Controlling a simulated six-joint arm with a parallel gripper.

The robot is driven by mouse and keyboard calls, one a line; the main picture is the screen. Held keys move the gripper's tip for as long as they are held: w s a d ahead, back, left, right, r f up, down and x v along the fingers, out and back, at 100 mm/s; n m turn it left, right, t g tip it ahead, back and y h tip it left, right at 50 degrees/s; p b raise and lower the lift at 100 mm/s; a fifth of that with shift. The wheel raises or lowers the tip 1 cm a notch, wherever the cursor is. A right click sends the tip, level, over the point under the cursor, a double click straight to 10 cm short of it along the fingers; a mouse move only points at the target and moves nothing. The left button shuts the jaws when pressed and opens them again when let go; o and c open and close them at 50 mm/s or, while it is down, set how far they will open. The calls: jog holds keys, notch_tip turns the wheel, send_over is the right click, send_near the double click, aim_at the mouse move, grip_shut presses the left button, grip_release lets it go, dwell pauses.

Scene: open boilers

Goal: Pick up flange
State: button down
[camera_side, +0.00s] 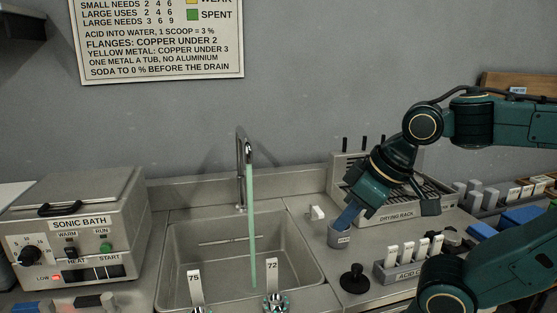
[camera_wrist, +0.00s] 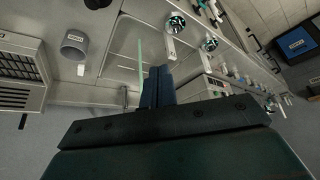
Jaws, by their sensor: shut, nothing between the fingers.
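I cannot pick out the flange for certain in either view. My gripper (camera_side: 347,216) is at centre right in the side view, tilted down with its blue fingers together and nothing seen between them. In that view the fingertips overlap a small grey labelled cup (camera_side: 339,239) on the counter right of the sink. In the wrist view my fingers (camera_wrist: 157,84) are together, and the cup (camera_wrist: 75,44) stands apart from them at upper left. The inside of the cup is not clearly seen.
Water runs from the tap (camera_side: 251,215) into the sink (camera_side: 185,262). The sonic bath (camera_side: 80,222) stands left. A drying rack (camera_side: 396,216) is behind my gripper. A holder with white strips (camera_side: 408,270) and a black knob (camera_side: 354,281) are in front. A small white block (camera_side: 317,213) lies near the cup.

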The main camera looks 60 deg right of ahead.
jog(key=c, duration=1.4)
grip_release()
jog(key=shift+c, duration=0.2)
jog(key=n+g+y, duration=0.2)
jog(key=n+y, duration=0.1)
jog(key=n, duration=0.6)
send_over(196, 272)
jog(key=s+d, duration=0.3)
notch_tip(196, 272, down, 4)
jog(key=shift+r, duration=0.25)
jog(key=shift+x, duration=4.3)
jog(key=shift+s+a+f, duration=0.1)
